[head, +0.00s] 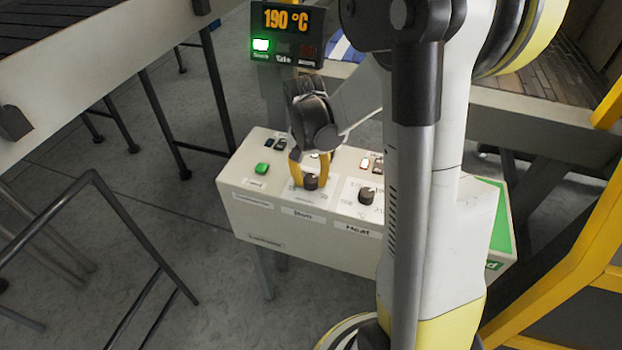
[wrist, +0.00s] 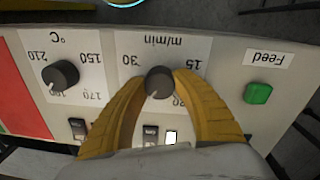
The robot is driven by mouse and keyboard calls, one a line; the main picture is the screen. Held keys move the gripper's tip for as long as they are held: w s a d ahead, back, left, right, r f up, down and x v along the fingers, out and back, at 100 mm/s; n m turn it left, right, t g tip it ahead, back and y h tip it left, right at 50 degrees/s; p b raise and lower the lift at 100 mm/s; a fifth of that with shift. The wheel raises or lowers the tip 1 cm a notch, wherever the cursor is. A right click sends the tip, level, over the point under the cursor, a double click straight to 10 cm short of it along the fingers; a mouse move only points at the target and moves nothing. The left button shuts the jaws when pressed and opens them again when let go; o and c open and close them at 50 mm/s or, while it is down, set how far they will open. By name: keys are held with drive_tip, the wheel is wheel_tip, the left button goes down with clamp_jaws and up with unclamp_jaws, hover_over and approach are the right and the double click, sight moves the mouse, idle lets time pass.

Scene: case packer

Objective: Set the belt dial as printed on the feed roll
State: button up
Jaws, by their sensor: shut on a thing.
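The m/min dial, a dark round knob (head: 311,182), sits on the white control box (head: 300,222). It also shows in the wrist view (wrist: 159,83), on a printed scale seen upside down with 15, 20 and 30 legible. My gripper (head: 310,172) reaches down from above with its yellow fingers closed on both sides of this knob. In the wrist view the fingers (wrist: 160,88) flank the knob and hide part of its scale. A small pale mark on the knob is too faint to read surely. No legible print on a feed roll is in view.
A °C dial (head: 367,196) sits beside it, its pointer near 190. The display (head: 287,33) reads 190 °C with a lit green lamp. A green button (head: 262,169) marked Feed (wrist: 257,94) and small switches share the panel. Dark rails (head: 95,180) stand left.

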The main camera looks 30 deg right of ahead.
sight(308, 178)
drive_tip(key=shift+m, duration=0.5)
drive_tip(key=o, duration=1.2)
drive_tip(key=r, duration=1.2)
drive_tip(key=shift+w+a, duration=0.25)
drive_tip(key=shift+a, duration=0.1)
